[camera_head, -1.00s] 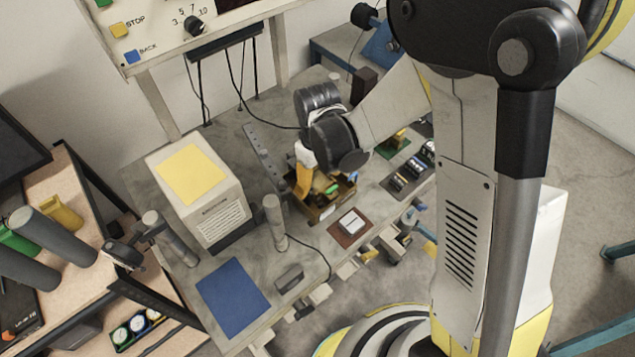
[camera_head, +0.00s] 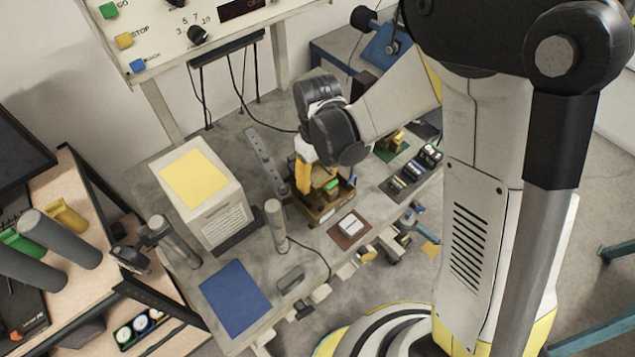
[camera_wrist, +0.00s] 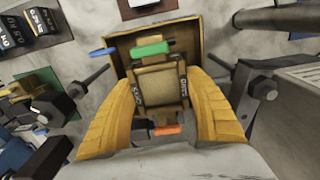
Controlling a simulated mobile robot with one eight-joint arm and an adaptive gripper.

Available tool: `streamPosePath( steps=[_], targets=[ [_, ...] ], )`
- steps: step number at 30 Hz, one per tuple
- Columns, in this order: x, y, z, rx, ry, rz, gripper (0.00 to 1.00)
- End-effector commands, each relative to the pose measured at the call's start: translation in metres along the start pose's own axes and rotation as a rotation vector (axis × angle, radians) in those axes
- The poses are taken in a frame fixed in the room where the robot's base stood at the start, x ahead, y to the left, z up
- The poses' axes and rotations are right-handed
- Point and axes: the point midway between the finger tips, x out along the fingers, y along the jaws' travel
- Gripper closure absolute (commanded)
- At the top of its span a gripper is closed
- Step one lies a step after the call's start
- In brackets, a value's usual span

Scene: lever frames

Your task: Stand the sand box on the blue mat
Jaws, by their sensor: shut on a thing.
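The sand box (camera_wrist: 160,86) is a tan box with dark lettered edge labels. In the wrist view it sits between the two yellow fingers of my gripper (camera_wrist: 162,100), which is shut on it. In the head view my gripper (camera_head: 310,178) points down at the brown wooden tray (camera_head: 312,215), and the box (camera_head: 323,179) shows partly behind the fingers, over the tray. The tray's wall also shows in the wrist view (camera_wrist: 190,30). The blue mat (camera_head: 235,297) lies flat and bare at the bench's front left corner.
A large cream box with a yellow top (camera_head: 196,180) stands behind the mat. A grey post (camera_head: 276,222) stands between tray and mat. A grey block (camera_head: 290,279) lies right of the mat. A brown mat with a pale item (camera_head: 349,228) lies beside the tray.

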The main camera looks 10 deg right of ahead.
Motion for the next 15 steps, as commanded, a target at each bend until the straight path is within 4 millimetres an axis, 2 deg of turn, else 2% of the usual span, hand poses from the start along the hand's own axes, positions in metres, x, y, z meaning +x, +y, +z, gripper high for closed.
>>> streamPosePath(
  steps=[15],
  targets=[
    [-0.033, 0.0, 0.0, 0.0, 0.0, 0.0, 0.81]
  ],
)
